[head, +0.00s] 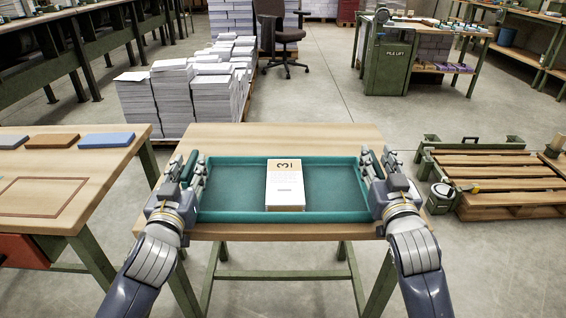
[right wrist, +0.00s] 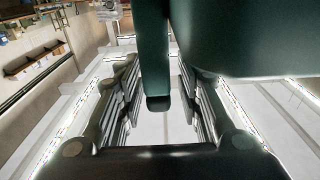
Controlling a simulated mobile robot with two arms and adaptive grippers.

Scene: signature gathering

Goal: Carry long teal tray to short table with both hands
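The long teal tray (head: 235,215) lies lengthwise over the short wooden table (head: 285,134), in front of me. It looks level; I cannot tell whether it rests on the top or is just above it. A white and tan block with a "3" (head: 285,190) lies in its middle. My left gripper (head: 190,168) is at the tray's left end and my right gripper (head: 376,165) at its right end. In the right wrist view, a teal bar of the tray (right wrist: 154,60) sits between my right fingers (right wrist: 158,90). Whether either gripper is tight on it is unclear.
A wooden table (head: 110,165) with flat brown and blue blocks stands close at left. Stacks of white paper (head: 195,85) and an office chair (head: 283,30) are behind the short table. A wooden pallet on a green lift (head: 485,180) stands at right. The floor between is clear.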

